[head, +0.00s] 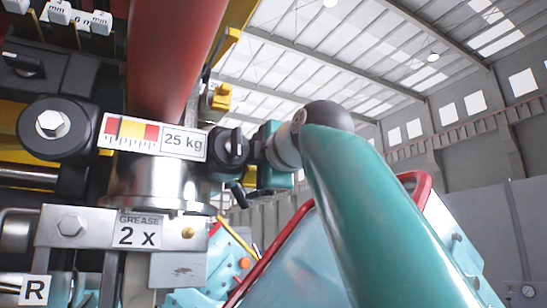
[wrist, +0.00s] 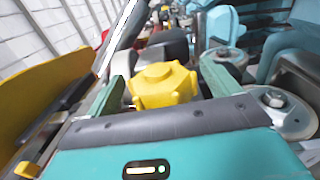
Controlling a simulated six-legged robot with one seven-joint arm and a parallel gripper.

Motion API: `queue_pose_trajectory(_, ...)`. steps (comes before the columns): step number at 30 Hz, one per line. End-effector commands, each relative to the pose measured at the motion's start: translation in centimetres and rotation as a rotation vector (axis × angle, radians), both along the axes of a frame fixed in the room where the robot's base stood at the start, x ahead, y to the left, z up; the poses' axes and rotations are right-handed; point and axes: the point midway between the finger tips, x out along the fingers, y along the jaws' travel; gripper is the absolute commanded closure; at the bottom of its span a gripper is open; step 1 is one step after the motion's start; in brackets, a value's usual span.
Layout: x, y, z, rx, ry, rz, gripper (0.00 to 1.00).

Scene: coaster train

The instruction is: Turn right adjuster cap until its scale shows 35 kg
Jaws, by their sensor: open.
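A scale plate (head: 153,137) with coloured bands reads 25 kg in the head view. A black round part (head: 231,147) with a pale line across its face sits at the plate's right end. My gripper (head: 264,155) is just right of that part, partly hidden by it. In the wrist view my gripper (wrist: 170,76) is open, with one green finger on each side of a yellow lobed cap (wrist: 164,86). The cap lies between the fingers; I cannot tell whether they touch it. Which visible part is the right adjuster cap is not certain.
An R label (head: 35,290) is at the lower left, and a GREASE 2 x plate (head: 138,231) is below the scale. A large red cylinder (head: 175,50) rises above it. A bolt on a metal plate (wrist: 275,100) lies close right of my gripper.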

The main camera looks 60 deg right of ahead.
Motion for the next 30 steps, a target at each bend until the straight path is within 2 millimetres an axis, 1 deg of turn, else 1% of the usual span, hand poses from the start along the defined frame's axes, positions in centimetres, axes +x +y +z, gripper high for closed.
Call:
queue_pose_trajectory(4,-1.4,0.5,0.0,0.002,-0.002,-0.003,0.12)
queue_pose_trajectory(7,-2.6,1.4,0.0,-0.001,-0.003,-0.003,0.12)
queue_pose_trajectory(11,-4.7,2.7,-0.1,-0.001,-0.002,-0.003,0.12)
queue_pose_trajectory(15,-7.5,4.3,-0.1,-0.003,-0.003,-0.004,0.12)
queue_pose_trajectory(21,-10.4,6.1,-0.3,-0.002,-0.001,-0.003,0.12)
queue_pose_trajectory(25,-11.2,6.7,-0.3,-0.001,0.0,-0.001,0.12)
queue_pose_trajectory(30,-11.4,6.9,-0.3,-0.002,0.001,-0.001,0.12)
